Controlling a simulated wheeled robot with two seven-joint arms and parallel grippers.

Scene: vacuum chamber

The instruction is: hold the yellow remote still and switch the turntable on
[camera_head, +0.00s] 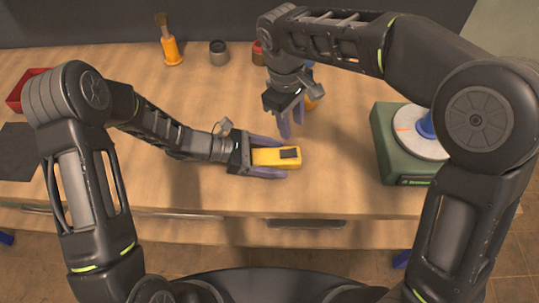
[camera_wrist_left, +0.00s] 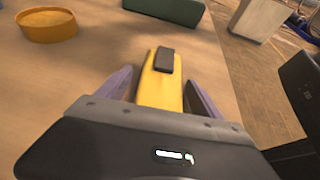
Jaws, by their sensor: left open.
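The yellow remote (camera_head: 272,156), with a dark button block on top, lies on the wooden table. It also shows in the left wrist view (camera_wrist_left: 158,91). My left gripper (camera_head: 270,158) is open, with one purple finger on each side of the remote. In the left wrist view a gap shows on the left side; contact on the right is unclear. The turntable (camera_head: 390,150) is a green box with a pale disc and a blue item on top, at the right, partly hidden by my right arm. My right gripper (camera_head: 291,132) points down just behind the remote, fingers close together.
A yellow round dish (camera_wrist_left: 47,27) stands beyond the remote, mostly hidden behind my right gripper in the head view. An orange brush holder (camera_head: 170,50), a grey jar (camera_head: 219,54) and a red box (camera_head: 30,90) stand farther back and left. Table between remote and turntable is clear.

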